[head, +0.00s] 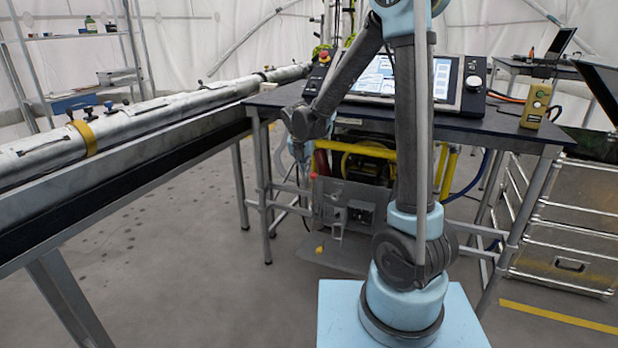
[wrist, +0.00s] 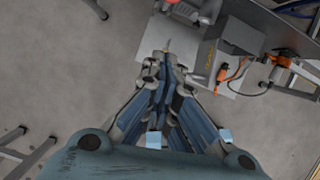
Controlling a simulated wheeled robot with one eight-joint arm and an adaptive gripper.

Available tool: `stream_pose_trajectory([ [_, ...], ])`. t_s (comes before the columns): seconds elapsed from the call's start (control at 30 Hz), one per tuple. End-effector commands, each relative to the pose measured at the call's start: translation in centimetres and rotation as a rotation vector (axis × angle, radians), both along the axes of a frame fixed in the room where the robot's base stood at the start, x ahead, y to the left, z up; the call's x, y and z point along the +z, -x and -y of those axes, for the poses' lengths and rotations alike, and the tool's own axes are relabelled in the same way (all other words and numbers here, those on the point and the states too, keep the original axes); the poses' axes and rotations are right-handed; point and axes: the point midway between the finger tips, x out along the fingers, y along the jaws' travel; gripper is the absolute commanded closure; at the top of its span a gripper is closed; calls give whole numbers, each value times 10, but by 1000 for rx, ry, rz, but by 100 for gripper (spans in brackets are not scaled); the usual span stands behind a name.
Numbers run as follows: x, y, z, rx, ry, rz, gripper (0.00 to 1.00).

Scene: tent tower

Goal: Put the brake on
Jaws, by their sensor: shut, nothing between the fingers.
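My gripper (wrist: 167,62) is shut and empty in the wrist view, its fingertips drawn together beside a grey metal unit (wrist: 214,60). In the head view my gripper (head: 300,152) hangs near the left front of the dark table, small and partly hard to make out. Under the table a grey panel unit (head: 330,203) carries small fittings and a light bracket (head: 338,228). A small yellow knob (head: 320,250) sits low on its left side. I cannot tell which of these fittings is the brake. Whether the fingertips touch the unit is unclear.
The dark table (head: 490,125) carries a control console (head: 398,82) with a red button and a yellow handheld device (head: 536,104). A long silver tube (head: 140,122) lies on a rail at the left. Orange-ended cables (wrist: 275,62) show beside the unit. The floor left of the table is clear.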

Motion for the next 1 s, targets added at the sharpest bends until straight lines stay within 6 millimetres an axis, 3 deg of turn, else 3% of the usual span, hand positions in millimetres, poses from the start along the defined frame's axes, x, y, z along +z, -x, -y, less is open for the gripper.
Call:
stream_pose_trajectory([
  [0.83,-91,-36,10,-3,0,0,100],
  [1.0,-87,-59,15,-5,-1,0,100],
])
